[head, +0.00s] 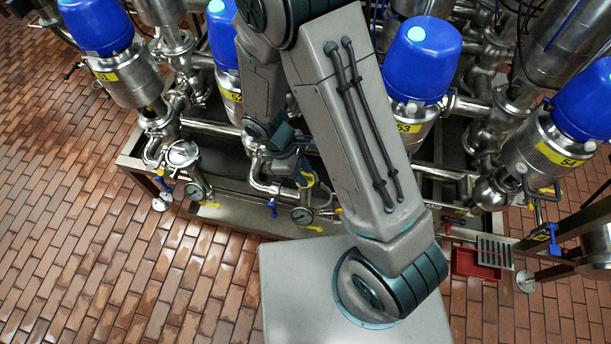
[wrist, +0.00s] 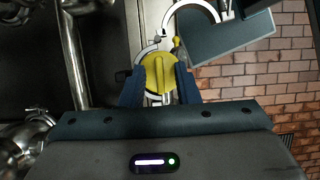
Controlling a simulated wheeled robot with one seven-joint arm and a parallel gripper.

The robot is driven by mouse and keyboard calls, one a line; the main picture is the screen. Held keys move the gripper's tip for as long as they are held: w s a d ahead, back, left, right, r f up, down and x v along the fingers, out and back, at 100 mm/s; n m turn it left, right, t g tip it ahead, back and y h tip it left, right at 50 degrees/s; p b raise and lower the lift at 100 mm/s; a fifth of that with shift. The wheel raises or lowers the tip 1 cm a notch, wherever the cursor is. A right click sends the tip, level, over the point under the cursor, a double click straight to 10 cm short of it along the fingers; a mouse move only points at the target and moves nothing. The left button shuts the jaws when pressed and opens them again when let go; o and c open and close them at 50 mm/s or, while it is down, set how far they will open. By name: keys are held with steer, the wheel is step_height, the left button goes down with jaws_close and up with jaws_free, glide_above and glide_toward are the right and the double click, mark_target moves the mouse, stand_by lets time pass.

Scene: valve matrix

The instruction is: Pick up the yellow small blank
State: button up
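The yellow small blank (wrist: 159,73) is a round yellow disc with a raised rib across its middle, in the wrist view at top centre. It sits against a pale metal clamp ring on an upright plate. My gripper (wrist: 160,80) has its two dark blue fingers apart, one on each side of the blank and clear of the rib. Whether a finger touches the disc's edge cannot be told. In the head view my arm covers part of that area, and a small yellow patch (head: 306,179) shows near the arm's end; I cannot tell if it is the blank.
An open clamp ring (wrist: 196,14) and a grey flat panel (wrist: 230,40) are close by on the upper right. Steel pipes (wrist: 75,60) run on the left. Blue-topped valves (head: 419,60) crowd the skid. A red tray (head: 474,264) is at right. Brick floor is free at left.

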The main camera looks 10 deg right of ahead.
jaws_close()
steer(key=shift+r, duration=0.1)
